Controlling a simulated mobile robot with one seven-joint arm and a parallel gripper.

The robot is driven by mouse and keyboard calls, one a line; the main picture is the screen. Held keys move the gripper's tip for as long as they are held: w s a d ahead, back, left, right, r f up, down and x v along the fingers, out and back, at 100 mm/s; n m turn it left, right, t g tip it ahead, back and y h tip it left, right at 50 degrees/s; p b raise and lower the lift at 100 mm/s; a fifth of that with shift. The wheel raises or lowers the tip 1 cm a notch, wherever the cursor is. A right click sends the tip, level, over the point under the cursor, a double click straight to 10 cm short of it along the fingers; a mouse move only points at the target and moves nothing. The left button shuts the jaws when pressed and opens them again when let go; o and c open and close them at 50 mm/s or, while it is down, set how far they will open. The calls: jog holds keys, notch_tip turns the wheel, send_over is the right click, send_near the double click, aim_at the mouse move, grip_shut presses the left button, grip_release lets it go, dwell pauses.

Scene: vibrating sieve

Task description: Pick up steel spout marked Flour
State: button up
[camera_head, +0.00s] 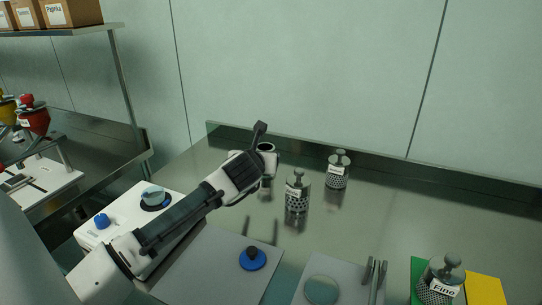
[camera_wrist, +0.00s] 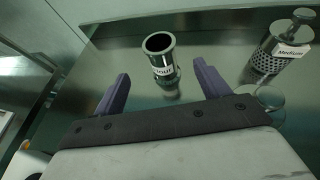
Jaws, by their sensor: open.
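The steel spout marked Flour (camera_wrist: 158,52) stands upright on the steel table in the wrist view. It is a hollow cylinder with a dark open top and a white label on its side. In the head view only its upper rim (camera_head: 267,147) shows clearly, with my arm's end in front of it. My gripper (camera_wrist: 160,72) is open and empty. Its two purple fingers are spread wide, one to each side of the spout in the picture, with the spout beyond them. I see no contact.
A perforated steel container marked Medium (camera_wrist: 278,48) stands right of the spout. Another perforated container (camera_head: 338,170) and one marked Fine (camera_head: 440,280) stand farther right. The table behind is clear.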

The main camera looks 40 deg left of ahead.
aim_at(266, 149)
jog(key=p+x, duration=0.2)
jog(key=x, duration=0.6)
jog(key=shift+w+a, duration=0.15)
jog(key=shift+w, duration=0.05)
jog(key=shift+p+x, duration=0.75)
jog(key=shift+x, duration=1.65)
jog(key=shift+c, duration=0.2)
jog(key=c, duration=1.2)
